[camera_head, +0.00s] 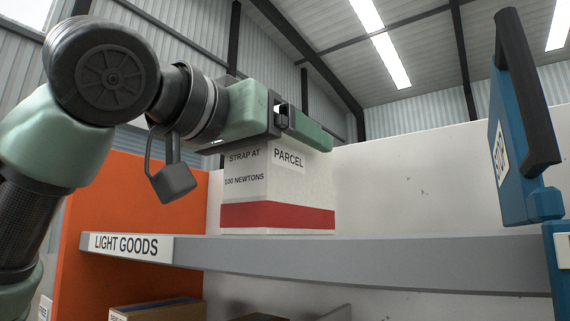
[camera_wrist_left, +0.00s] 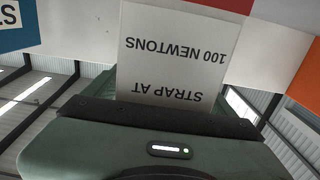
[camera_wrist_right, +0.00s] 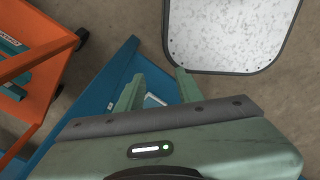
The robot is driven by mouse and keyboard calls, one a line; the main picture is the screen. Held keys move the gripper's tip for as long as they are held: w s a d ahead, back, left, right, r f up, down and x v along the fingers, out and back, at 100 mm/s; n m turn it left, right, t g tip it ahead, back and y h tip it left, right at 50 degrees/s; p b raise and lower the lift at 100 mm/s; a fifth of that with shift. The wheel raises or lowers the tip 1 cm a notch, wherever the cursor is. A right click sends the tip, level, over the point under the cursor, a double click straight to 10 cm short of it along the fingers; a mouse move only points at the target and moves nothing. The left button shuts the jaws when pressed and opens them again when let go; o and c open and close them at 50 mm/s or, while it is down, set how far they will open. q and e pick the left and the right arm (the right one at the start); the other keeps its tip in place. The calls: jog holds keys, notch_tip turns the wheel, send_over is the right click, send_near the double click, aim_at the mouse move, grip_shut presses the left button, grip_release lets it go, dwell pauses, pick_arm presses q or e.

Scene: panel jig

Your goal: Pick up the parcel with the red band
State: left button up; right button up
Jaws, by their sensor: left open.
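The parcel (camera_head: 278,190) is a white box with a red band round its lower part. It stands upright on a grey shelf (camera_head: 330,260) and bears the words PARCEL and STRAP AT 100 NEWTONS. My left gripper (camera_head: 305,135) is open at the top of the parcel, with one finger across the upper edge of its face; the other finger is hidden. In the left wrist view the parcel's labelled side (camera_wrist_left: 178,55) runs in between the finger sides; I cannot tell whether they touch. My right gripper (camera_wrist_right: 158,85) is open and empty, away from the parcel.
The shelf front carries a LIGHT GOODS label (camera_head: 130,246). An orange panel (camera_head: 135,200) stands on the left, and a blue frame with a dark handle (camera_head: 525,90) on the right. Boxes (camera_head: 155,311) lie below. A speckled grey plate (camera_wrist_right: 230,30) is near my right gripper.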

pick_arm(q)
jog(key=shift+w+d, duration=0.2)
jog(key=shift+w, duration=0.05)
jog(key=shift+s+a, duration=0.1)
jog(key=shift+c, duration=1.3)
jog(key=c, duration=1.5)
jog(key=shift+c, duration=0.3)
jog(key=shift+r, duration=0.15)
